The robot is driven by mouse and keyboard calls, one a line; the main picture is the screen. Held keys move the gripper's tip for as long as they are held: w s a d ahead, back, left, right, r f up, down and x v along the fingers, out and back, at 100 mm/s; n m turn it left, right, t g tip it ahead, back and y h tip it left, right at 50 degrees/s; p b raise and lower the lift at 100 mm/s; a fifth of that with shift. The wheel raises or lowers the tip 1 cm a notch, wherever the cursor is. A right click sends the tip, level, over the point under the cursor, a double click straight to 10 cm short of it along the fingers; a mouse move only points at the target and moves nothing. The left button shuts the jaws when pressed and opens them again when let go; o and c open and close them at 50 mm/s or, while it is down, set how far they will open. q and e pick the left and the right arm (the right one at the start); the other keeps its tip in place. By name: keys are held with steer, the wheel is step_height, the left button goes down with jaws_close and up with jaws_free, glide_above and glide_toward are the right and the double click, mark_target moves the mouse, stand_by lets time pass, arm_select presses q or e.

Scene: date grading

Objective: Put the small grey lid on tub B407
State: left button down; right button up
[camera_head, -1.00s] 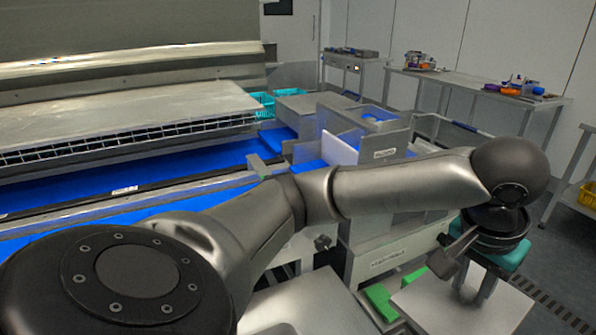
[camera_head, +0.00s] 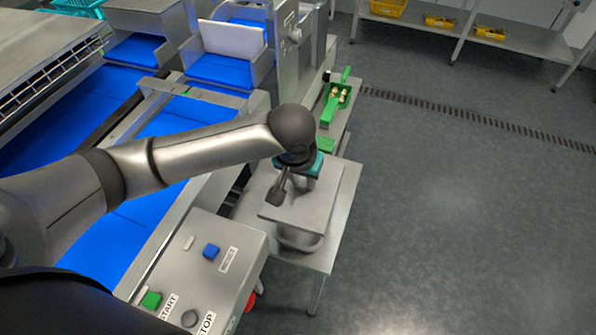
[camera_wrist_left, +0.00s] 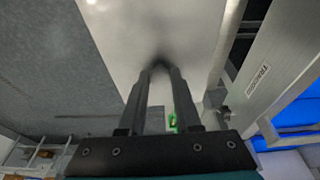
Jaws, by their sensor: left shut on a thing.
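My left gripper (camera_head: 276,196) points down over a light grey square plate (camera_head: 333,200). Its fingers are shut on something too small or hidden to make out. In the left wrist view the fingertips (camera_wrist_left: 160,65) come close together above a pale grey surface (camera_wrist_left: 125,30), with a dark blur at their tips. A round grey body (camera_head: 298,241) shows partly beneath the plate. I cannot tell whether the plate is the lid, or whether the round body is tub B407; no such label is readable. My right gripper is not in view.
The plate is above a small grey table (camera_head: 318,263). A control box (camera_head: 200,285) with buttons is at lower left. A green scoop-like tray (camera_head: 332,108) with small pieces lies behind. Blue conveyor belts (camera_head: 120,240) run at left. The floor (camera_head: 460,230) at right is clear.

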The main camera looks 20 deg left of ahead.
mark_target(305, 195)
arm_select(q)
steer(key=shift+s+d+f+p, duration=0.15)
steer(key=shift+s+d+f, duration=0.1)
steer(key=shift+f, duration=0.25)
steer(key=shift+s+d+f+p, duration=0.15)
steer(key=shift+s+d+f, duration=0.05)
steer(key=shift+f, duration=0.5)
step_height(305, 195, down, 5)
steer(key=b, duration=0.6)
steer(key=shift+r+b, duration=0.15)
steer(key=shift+b, duration=0.2)
steer(key=shift+f, duration=0.75)
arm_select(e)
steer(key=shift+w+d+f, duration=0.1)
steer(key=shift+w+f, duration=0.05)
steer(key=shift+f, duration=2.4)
arm_select(q)
steer(key=shift+s+f+p, duration=0.1)
steer(key=shift+p, duration=1.1)
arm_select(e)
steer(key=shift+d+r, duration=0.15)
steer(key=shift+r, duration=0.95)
arm_select(q)
steer(key=shift+f, duration=0.65)
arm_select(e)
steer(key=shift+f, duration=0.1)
arm_select(q)
steer(key=shift+c, duration=0.6)
jaws_free()
